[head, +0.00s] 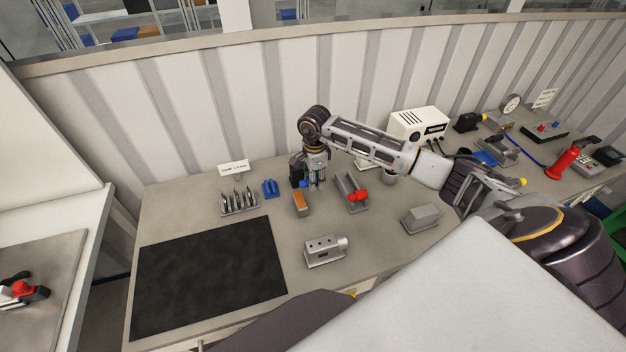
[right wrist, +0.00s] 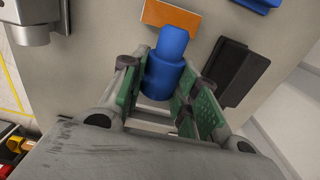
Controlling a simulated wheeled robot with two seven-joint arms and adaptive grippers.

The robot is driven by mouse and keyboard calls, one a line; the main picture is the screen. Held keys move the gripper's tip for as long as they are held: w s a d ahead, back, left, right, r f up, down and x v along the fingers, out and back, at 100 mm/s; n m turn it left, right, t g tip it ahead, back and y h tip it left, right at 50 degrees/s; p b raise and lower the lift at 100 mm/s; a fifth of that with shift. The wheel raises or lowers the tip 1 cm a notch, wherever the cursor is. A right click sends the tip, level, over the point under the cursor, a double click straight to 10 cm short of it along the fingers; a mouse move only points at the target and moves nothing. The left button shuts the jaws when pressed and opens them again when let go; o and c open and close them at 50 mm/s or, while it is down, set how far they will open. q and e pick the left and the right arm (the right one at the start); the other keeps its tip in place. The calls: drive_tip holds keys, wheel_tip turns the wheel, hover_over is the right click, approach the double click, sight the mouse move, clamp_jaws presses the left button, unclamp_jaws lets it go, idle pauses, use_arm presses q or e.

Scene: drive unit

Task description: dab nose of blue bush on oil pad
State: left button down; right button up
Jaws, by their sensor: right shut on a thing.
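The blue bush (right wrist: 164,72) is stepped, with a wide body and a narrower nose. My right gripper (head: 317,186) is shut on its wide body, and the fingers show on both sides in the right wrist view (right wrist: 160,92). The nose points toward the oil pad (head: 301,203), a small block with an orange top. The pad also shows in the right wrist view (right wrist: 170,18), just beyond the nose. The nose overlaps the pad's near edge there; I cannot tell whether they touch. In the head view the gripper is behind the pad. My left gripper is not in view.
Blue pieces (head: 270,188) and a rack of metal pins (head: 239,202) stand left of the pad. A black block (head: 296,170) is close to my gripper. A grey holder with a red part (head: 356,194) stands right. The black mat (head: 210,278) is bare.

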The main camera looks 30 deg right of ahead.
sight(300, 204)
drive_tip(key=shift+d, duration=0.1)
drive_tip(key=shift+f, duration=0.1)
idle(0.3)
drive_tip(key=shift+f, duration=0.15)
drive_tip(key=shift+f+b, duration=1.05)
drive_tip(key=shift+f, duration=1)
drive_tip(key=shift+f, duration=0.1)
drive_tip(key=shift+f+b, duration=0.2)
drive_tip(key=shift+b, duration=0.2)
drive_tip(key=shift+f+b, duration=0.5)
drive_tip(key=shift+f, duration=0.05)
drive_tip(key=shift+r, duration=0.1)
idle(0.3)
